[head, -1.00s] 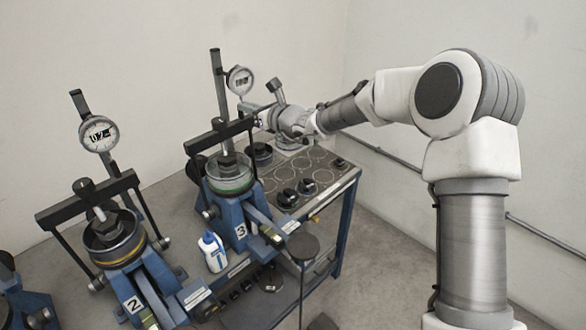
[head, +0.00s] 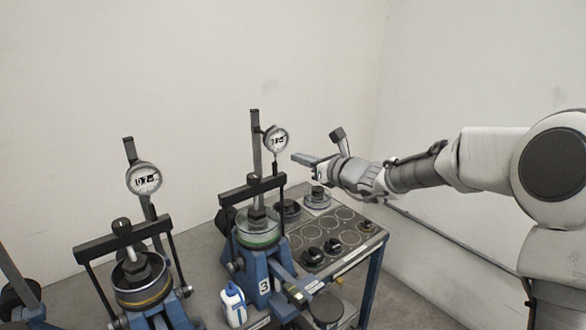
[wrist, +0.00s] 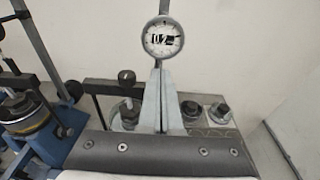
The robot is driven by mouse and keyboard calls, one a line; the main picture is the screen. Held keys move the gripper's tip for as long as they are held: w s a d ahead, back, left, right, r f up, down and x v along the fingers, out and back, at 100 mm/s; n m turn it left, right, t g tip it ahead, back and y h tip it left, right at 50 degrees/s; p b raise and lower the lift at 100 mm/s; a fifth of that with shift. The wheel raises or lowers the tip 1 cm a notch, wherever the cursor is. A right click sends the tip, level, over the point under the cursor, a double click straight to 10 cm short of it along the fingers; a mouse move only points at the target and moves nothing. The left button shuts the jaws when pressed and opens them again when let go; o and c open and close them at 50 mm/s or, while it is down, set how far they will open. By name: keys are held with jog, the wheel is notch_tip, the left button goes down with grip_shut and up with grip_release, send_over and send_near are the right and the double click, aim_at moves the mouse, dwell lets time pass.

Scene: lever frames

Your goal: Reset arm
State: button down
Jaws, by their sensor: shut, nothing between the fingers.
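My gripper (head: 303,159) is at the end of my arm, which reaches in from the right in the head view. It is raised above the back of the bench, just right of the dial gauge of frame 3. In the wrist view my gripper (wrist: 160,72) has its two grey fingers together and empty. A dial gauge (wrist: 163,38) shows beyond the fingertips there. Frame 3 (head: 258,228) is a blue lever frame with a black crossbar and a green-rimmed ring. Its dial gauge (head: 276,139) stands close left of my gripper; I cannot tell the exact gap.
Frame 2 (head: 140,272) stands to the left with its own dial gauge (head: 143,178). A white bottle with blue marks (head: 234,305) stands between the frames. The bench top (head: 350,214) holds several dark weights in and near marked circles. The wall side above is free.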

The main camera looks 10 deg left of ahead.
jog(key=s+d+n+g+h+b, duration=0.15)
jog(key=s+d+n, duration=0.25)
jog(key=s+n, duration=0.45)
jog(key=s+d+n+g+h, duration=0.2)
jog(key=s+d+n+g, duration=0.3)
jog(key=s, duration=0.6)
jog(key=s+d+f+n+h, duration=0.1)
jog(key=s+d+n+h, duration=0.2)
jog(key=s+d, duration=0.3)
jog(key=s+d+f+n+t+h+b, duration=0.1)
jog(key=s+d+f+n+h, duration=0.1)
jog(key=s+d+n, duration=0.3)
jog(key=s+d+f+n+t+h, duration=0.1)
jog(key=s+d+f+n+h, duration=0.1)
jog(key=s+d+n+h, duration=0.2)
jog(key=s+d, duration=0.3)
jog(key=d, duration=0.2)
jog(key=shift+s+d+f+b, duration=0.2)
jog(key=shift+d+f+b, duration=0.05)
jog(key=shift+d+b, duration=0.1)
